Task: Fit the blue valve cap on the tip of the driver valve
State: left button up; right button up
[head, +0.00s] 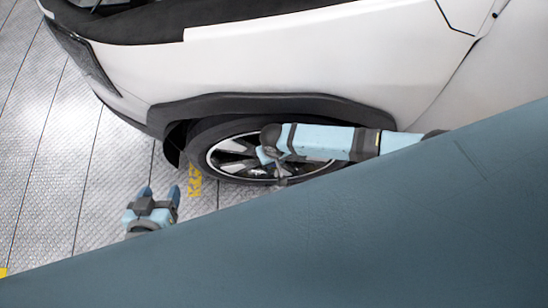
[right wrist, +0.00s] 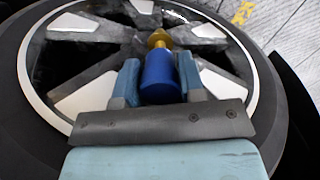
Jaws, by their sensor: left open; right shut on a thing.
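The blue valve cap (right wrist: 161,80) is held between the two fingers of my right gripper (right wrist: 160,76) in the right wrist view. The gold driver valve (right wrist: 158,41) shows just beyond the cap's far end, in line with it. The two meet in the picture; I cannot tell whether the cap is on the tip or only against it. In the head view my right arm reaches in front of the wheel (head: 232,146), and the cap cannot be made out. My left gripper (head: 159,191) is open and empty above the floor, left of the wheel.
Spokes and the dark tyre (right wrist: 30,115) surround my right gripper closely. The white car body (head: 320,60) and dark wheel arch (head: 250,103) are above the wheel. A large blue-grey surface (head: 330,235) fills the lower right of the head view. Floor at left is clear.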

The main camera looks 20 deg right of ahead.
dwell(0.7)
jog(key=shift+p, duration=0.45)
jog(key=shift+f+b, duration=0.65)
jog(key=shift+f, duration=0.5)
jog(key=o, duration=0.8)
